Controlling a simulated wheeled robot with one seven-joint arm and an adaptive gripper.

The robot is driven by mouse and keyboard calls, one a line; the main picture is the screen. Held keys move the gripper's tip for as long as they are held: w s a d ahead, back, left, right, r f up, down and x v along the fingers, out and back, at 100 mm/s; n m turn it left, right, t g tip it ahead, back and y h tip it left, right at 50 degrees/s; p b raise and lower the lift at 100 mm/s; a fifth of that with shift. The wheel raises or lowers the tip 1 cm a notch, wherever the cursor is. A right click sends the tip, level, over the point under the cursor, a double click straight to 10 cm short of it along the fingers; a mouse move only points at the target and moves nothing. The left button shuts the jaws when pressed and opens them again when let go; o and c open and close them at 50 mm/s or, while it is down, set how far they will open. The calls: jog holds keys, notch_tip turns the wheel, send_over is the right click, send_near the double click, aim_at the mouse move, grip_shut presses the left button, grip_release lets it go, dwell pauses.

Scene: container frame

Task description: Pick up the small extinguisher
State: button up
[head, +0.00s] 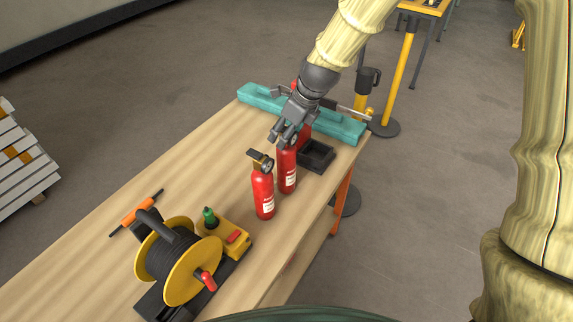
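Red fire extinguishers stand upright on the wooden table. The front one (263,194) has a black handle and a gauge, and nothing touches it. A second one (287,171) stands just behind it to the right, its top partly covered by my gripper. More red shows behind the gripper, probably a third extinguisher (304,131), mostly hidden. Which one is the smallest is hard to tell. My gripper (282,134) points down-left at the second one's top, fingers spread apart. Whether it touches that extinguisher is not clear.
A black tray (318,155) sits right of the extinguishers, near the table edge. A teal level-like bar (342,126) lies behind them. A yellow cable reel (180,262), a yellow box with a green knob (225,238) and an orange-handled tool (137,211) are at the front left. The table's left middle is clear.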

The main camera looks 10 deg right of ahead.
jog(key=shift+w+f, duration=0.1)
jog(key=shift+w, duration=0.05)
jog(key=shift+c, duration=0.8)
grip_shut()
